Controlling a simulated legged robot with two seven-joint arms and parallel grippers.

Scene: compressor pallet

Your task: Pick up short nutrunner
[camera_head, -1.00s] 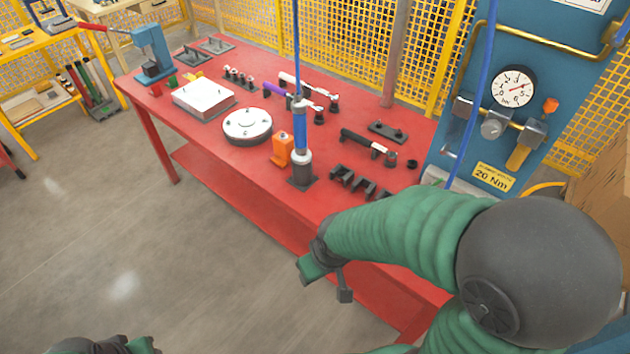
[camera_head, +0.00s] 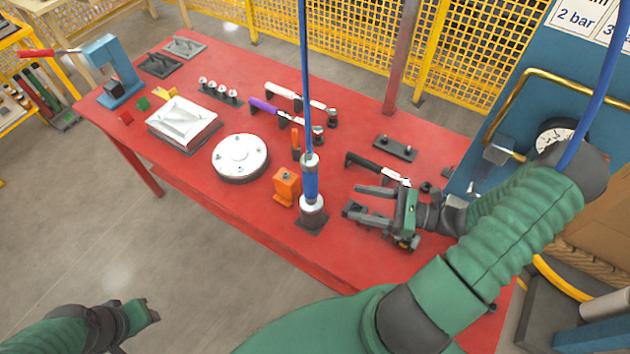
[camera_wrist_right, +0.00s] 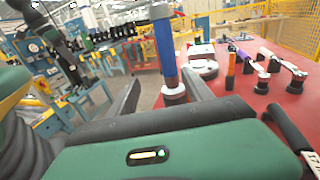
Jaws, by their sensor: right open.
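The nutrunner (camera_head: 311,186) is a blue cylinder with a silver lower end. It stands upright on a dark square base on the red table, with a blue hose running up from its top. My right gripper (camera_head: 354,201) is open and empty, just right of the nutrunner, with its fingers pointing left towards it. They look apart from it. In the right wrist view the nutrunner (camera_wrist_right: 165,52) shows ahead, between the two spread fingers. My left gripper (camera_head: 148,311) is at the bottom left, off the table; its jaws are unclear.
An orange block (camera_head: 286,186) stands close left of the nutrunner. A round white-topped part (camera_head: 240,155), a black-handled wrench (camera_head: 366,165) and a purple-handled wrench (camera_head: 275,110) lie on the red table (camera_head: 210,205). The blue panel (camera_head: 540,95) is at the right.

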